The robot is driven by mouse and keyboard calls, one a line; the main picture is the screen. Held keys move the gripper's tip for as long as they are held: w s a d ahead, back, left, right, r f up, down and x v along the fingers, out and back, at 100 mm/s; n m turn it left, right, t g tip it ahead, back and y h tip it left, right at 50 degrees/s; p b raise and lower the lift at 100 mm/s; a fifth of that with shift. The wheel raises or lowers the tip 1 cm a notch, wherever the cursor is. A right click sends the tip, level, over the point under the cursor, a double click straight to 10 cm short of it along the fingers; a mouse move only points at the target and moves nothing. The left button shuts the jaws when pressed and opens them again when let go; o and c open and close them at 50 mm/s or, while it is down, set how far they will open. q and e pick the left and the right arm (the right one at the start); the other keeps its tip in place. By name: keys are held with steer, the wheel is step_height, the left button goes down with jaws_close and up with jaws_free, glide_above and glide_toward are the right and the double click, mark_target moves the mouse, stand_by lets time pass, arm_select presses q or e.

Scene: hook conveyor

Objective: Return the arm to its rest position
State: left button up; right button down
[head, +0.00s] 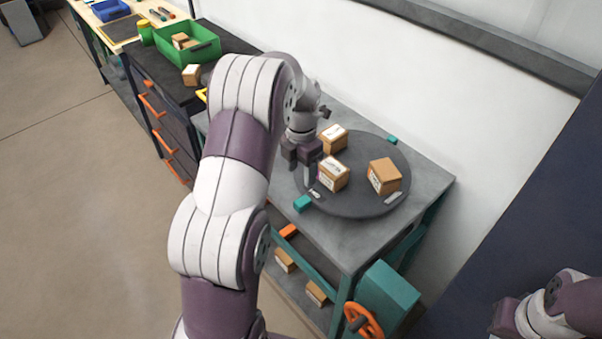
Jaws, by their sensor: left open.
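My left arm reaches up the middle of the head view and bends over the grey table. My left gripper (309,176) is open and points down at the left edge of the dark round turntable (365,203). A cardboard box (333,174) stands just right of its fingers; I cannot tell whether they touch. A second box (334,139) stands behind it and a third box (384,176) to the right, all on the turntable. Part of my right arm shows at the lower right corner; its fingers cannot be made out.
A green bin (188,45) with boxes stands on the dark cabinet at the back left, with a loose box (191,75) beside it. Boxes lie on a lower shelf. An orange handwheel (362,320) is at the table's front. A white wall (400,80) runs behind.

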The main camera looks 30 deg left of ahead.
arm_select(q)
steer(key=s+d+r+m, duration=0.1)
steer(key=s+d+m, duration=0.5)
steer(key=m, duration=1)
steer(key=s+d+r+m+t, duration=0.1)
steer(key=s+d+m, duration=0.5)
steer(key=s+m, duration=0.6)
steer(key=m, duration=0.4)
steer(key=shift+t, duration=0.3)
steer(key=shift+s, duration=0.1)
